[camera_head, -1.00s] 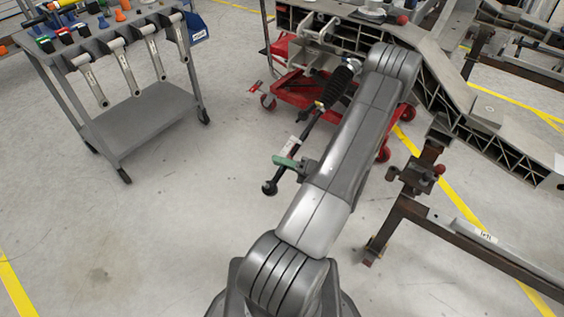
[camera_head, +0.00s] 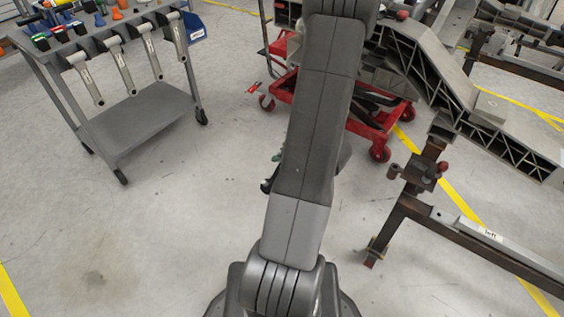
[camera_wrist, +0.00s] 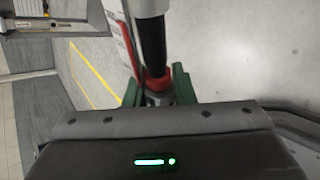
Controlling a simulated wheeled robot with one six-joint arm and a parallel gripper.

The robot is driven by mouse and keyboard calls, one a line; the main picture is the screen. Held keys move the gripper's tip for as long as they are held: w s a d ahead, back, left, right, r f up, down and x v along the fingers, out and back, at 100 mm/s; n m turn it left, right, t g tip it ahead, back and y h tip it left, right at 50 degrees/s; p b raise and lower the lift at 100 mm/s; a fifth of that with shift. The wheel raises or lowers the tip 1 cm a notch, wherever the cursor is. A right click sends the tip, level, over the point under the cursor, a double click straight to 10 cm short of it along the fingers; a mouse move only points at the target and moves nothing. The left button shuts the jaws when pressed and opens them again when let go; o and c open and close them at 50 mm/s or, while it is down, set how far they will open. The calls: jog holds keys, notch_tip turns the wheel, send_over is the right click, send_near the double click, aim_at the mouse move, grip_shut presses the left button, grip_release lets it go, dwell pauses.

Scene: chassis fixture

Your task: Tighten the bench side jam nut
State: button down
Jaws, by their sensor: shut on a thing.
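In the wrist view, my gripper (camera_wrist: 158,92) has green fingers on both sides of a dark rod (camera_wrist: 153,45). A red collar (camera_wrist: 156,83) sits on the rod between the fingers, with a small grey metal part (camera_wrist: 158,99) just below it. A white labelled strip (camera_wrist: 119,30) runs beside the rod. The gripper is shut on the rod; I cannot tell whether it bears on a jam nut. In the head view my arm hides the gripper and most of the rod; only a dark end (camera_head: 266,186) shows at its left edge.
A grey tool cart (camera_head: 140,120) with hanging wrenches stands at the left. A red wheeled lift (camera_head: 375,125) is behind my arm, near the grey chassis frame (camera_head: 440,75). A brown stand with a beam marked "left" (camera_head: 490,235) is at the right. Floor at left front is clear.

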jog(key=shift+d+f+m+g+h, duration=0.1)
jog(key=shift+m+g+h, duration=0.25)
jog(key=shift+h, duration=0.55)
jog(key=shift+d+m+g+h, duration=0.1)
jog(key=shift+m+g+h, duration=0.25)
jog(key=shift+h, duration=0.55)
jog(key=c, duration=1.2)
grip_release()
jog(key=shift+s+p, duration=0.1)
jog(key=shift+p, duration=0.2)
jog(key=p+v, duration=0.8)
jog(key=v, duration=0.5)
jog(key=shift+r+p, duration=0.35)
jog(key=shift+r, duration=0.05)
jog(key=shift+s+f, duration=0.1)
